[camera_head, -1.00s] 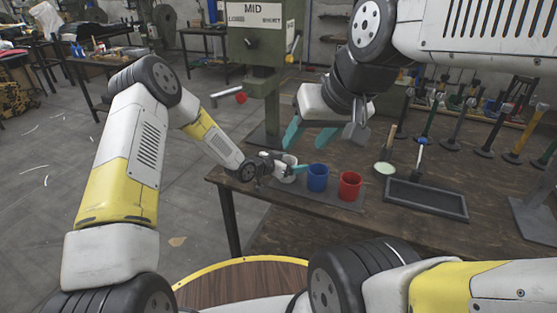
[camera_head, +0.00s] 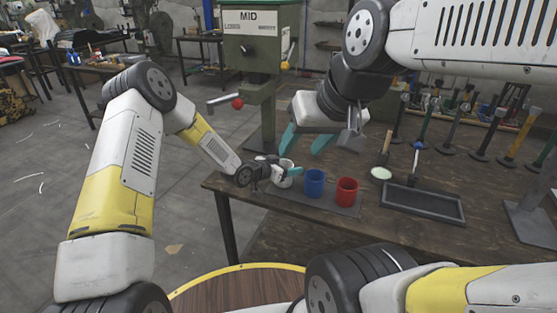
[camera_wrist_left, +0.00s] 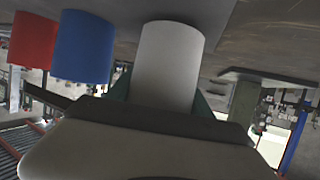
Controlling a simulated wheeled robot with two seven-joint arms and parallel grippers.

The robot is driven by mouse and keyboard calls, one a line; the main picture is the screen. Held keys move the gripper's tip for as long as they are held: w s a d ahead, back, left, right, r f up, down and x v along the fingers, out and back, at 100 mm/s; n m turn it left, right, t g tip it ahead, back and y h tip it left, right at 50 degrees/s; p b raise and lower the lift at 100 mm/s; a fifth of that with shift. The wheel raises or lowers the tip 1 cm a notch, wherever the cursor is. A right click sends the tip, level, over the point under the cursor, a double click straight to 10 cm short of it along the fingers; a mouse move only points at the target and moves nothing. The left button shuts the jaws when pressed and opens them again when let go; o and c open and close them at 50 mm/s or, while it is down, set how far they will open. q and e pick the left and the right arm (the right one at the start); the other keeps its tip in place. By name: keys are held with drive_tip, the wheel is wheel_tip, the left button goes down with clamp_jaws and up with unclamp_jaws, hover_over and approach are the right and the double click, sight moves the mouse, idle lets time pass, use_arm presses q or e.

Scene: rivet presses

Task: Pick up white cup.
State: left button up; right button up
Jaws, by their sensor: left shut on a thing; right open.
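The white cup (camera_head: 286,166) is upright at the left end of a row of cups on the dark mat (camera_head: 345,209). My left gripper (camera_head: 287,172) is shut on it from the left; one teal finger shows across its front. In the left wrist view, which is upside down, the white cup (camera_wrist_left: 168,60) stands between the fingers, and the gripper body hides its lower part in the picture. I cannot tell whether its base touches the mat. My right gripper (camera_head: 306,138) is open and empty, its teal fingers above and behind the cups.
A blue cup (camera_head: 314,183) and a red cup (camera_head: 346,192) stand to the right on the mat. A black tray (camera_head: 422,203) lies farther right on the wooden table (camera_head: 385,235). A green press (camera_head: 262,50) rises behind. Hammers (camera_head: 487,135) stand at the back right.

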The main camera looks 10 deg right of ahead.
use_arm(q)
drive_tip(key=r, duration=0.3)
drive_tip(key=shift+s+a, duration=0.35)
drive_tip(key=shift+a, duration=0.05)
drive_tip(key=s+a+r, duration=0.1)
drive_tip(key=s+a, duration=0.9)
drive_tip(key=a, duration=0.1)
drive_tip(key=shift+s, duration=0.2)
drive_tip(key=shift+r, duration=0.1)
